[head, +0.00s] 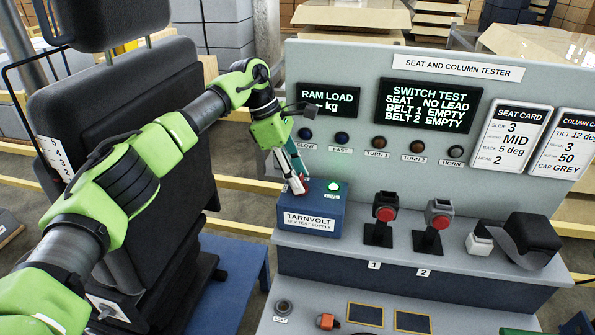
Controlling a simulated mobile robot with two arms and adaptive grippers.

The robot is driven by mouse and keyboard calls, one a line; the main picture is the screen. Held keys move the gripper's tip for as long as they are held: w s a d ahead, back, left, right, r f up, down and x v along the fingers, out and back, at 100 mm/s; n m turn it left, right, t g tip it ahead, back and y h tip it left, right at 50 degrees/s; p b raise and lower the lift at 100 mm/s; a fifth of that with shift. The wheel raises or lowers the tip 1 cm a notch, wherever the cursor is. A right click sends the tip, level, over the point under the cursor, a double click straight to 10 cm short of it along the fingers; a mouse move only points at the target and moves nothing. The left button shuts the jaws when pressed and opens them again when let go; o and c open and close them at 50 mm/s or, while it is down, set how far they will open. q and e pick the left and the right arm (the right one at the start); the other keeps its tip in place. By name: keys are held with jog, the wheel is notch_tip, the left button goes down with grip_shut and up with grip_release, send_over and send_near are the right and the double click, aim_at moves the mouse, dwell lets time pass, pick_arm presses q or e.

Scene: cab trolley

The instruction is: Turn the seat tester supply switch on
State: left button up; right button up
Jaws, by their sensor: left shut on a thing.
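The seat tester supply is a blue box (318,213) labelled TARNVOLT 12 V test supply, standing on the left end of the tester's shelf. My left gripper (296,182) reaches down from above and is shut on the switch. The switch's exact position is hidden. My right gripper does not show.
The tester panel (450,68) rises behind, its SWITCH TEST screen (430,104) lit. Two belt buckles (384,212) (437,218) and a black cap-like part (528,240) stand right of the box. A black seat (125,130) stands at left, close to my left arm.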

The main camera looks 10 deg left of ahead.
pick_arm(q)
jog(key=shift+w+m, duration=0.1)
jog(key=shift+m, duration=0.4)
jog(key=o, duration=1.1)
jog(key=shift+a+r, duration=0.1)
jog(key=v, duration=1.2)
jog(key=shift+w, duration=0.1)
